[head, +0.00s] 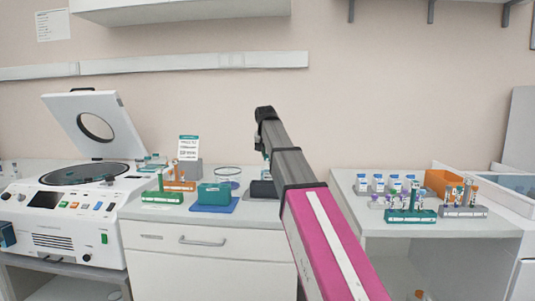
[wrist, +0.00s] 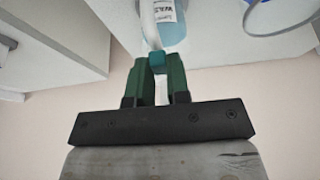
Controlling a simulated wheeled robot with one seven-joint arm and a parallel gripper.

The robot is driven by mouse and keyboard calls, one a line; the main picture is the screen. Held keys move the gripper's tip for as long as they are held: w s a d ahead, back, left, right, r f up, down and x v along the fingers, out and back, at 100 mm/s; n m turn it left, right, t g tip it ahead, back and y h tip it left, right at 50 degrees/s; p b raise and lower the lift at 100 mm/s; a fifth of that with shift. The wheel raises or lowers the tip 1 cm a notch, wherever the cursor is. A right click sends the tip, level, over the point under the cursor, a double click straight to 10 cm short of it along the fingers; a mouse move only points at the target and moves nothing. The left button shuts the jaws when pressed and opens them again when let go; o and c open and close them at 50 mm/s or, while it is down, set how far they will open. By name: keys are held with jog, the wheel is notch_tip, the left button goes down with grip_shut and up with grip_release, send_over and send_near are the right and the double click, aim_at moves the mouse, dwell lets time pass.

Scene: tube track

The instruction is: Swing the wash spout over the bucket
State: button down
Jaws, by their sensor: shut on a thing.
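In the wrist view, my gripper (wrist: 160,68) has its dark green fingers closed on a small teal piece at the end of the white wash spout (wrist: 149,28). The spout runs beside a pale blue bottle (wrist: 172,32) with a white printed label. The bucket (wrist: 284,27), clear with a blue rim, is at the upper right, apart from the held piece. In the head view the bucket (head: 228,176) stands on the middle counter, left of my arm. My gripper is largely hidden behind my arm there, and the spout cannot be made out.
A teal box (head: 213,194) on a blue mat stands in front of the bucket. Tube racks (head: 162,197) and a sign (head: 188,148) are to the left, beside the open centrifuge (head: 88,178). The right counter holds tube racks (head: 409,216) and an orange bin (head: 443,183).

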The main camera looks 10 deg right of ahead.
jog(key=c, duration=1.1)
grip_release()
jog(key=shift+a+r, duration=0.1)
jog(key=shift+r, duration=0.05)
jog(key=v, duration=1)
jog(key=shift+s+r, duration=0.15)
jog(key=shift+r, duration=0.1)
jog(key=shift+s, duration=0.1)
